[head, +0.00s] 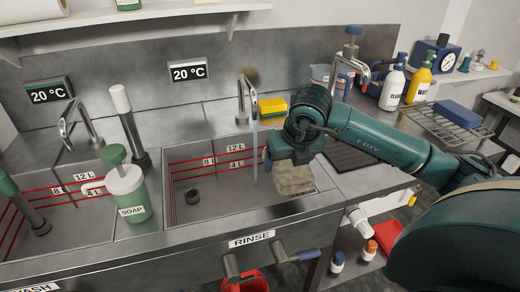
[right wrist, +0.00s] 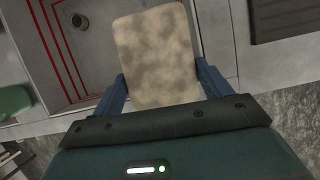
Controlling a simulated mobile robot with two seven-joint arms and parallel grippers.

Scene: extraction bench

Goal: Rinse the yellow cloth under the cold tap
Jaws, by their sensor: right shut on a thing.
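My right gripper (head: 292,160) is shut on a pale beige cloth (head: 294,182) with brownish mottled stains. The cloth hangs over the right part of the RINSE basin (head: 215,205). In the right wrist view the cloth (right wrist: 157,55) sits between the two blue fingers of the gripper (right wrist: 162,88). A thin bluish stream of water (head: 255,150) falls from the tap (head: 246,92) over this basin. The stream passes to the left of the cloth and looks apart from it. My left gripper is out of view.
A soap bottle (head: 128,190) stands on the divider by the WASH basin (head: 75,228). A yellow sponge (head: 274,108) lies behind the basin. A second tap (head: 352,68) stands at right. Two labelled bottles (head: 392,88) and a wire rack (head: 450,125) are further right.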

